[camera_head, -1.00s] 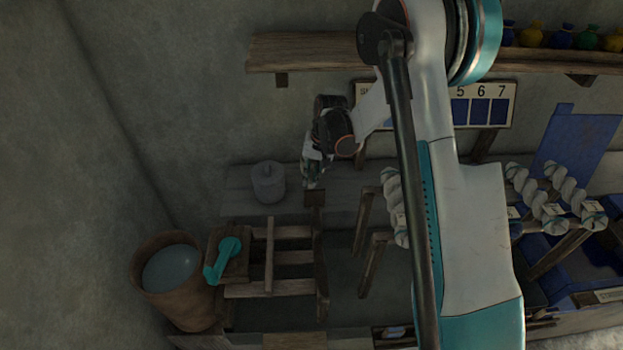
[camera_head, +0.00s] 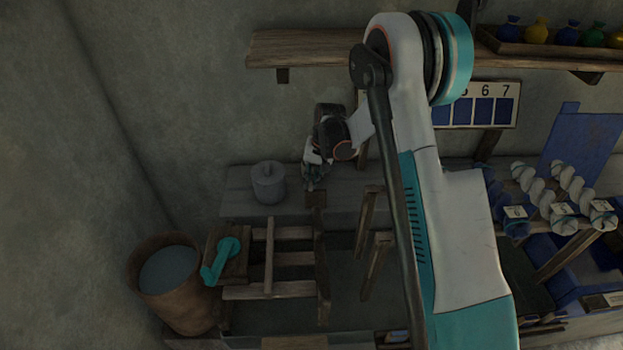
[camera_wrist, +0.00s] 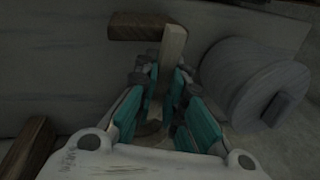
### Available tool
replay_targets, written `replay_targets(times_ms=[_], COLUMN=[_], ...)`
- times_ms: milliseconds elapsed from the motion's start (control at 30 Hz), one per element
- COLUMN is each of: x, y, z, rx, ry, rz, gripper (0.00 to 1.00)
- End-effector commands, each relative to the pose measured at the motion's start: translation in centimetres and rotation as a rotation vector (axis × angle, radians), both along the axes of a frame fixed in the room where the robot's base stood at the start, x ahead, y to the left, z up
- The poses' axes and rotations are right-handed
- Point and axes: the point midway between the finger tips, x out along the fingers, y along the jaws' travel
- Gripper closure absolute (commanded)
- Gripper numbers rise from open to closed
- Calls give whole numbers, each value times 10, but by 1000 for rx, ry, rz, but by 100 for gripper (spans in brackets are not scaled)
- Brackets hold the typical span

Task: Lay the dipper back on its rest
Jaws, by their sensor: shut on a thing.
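My gripper (camera_head: 313,184) is low over the grey ledge, just right of a grey lidded pot (camera_head: 269,183). In the wrist view my gripper (camera_wrist: 163,78) is shut on a pale wooden handle (camera_wrist: 174,42), which I take to be the dipper's. The handle sticks out beyond the fingertips, and its lower part is hidden between the fingers. A small brown wooden block (camera_head: 316,199), possibly the rest, is right below the fingers. A brown wooden bar (camera_wrist: 140,26) shows at the handle's far end; I cannot tell whether they touch.
The pot (camera_wrist: 253,82) is close to the right of the fingers in the wrist view. A wooden frame with a teal crank (camera_head: 228,250) and a bucket of liquid (camera_head: 170,270) stand in front. A shelf (camera_head: 310,50) is above.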

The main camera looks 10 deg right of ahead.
Motion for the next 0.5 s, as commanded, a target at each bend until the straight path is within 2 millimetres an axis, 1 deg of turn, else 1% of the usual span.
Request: replay_targets(times_ms=[133,167,200,233,500], x=[0,0,0,0,0], y=[0,0,0,0,0], z=[0,0,0,0,0], rx=[0,0,0,0,0], ry=[0,0,0,0,0], rz=[0,0,0,0,0], gripper=[100,83,74,67,66])
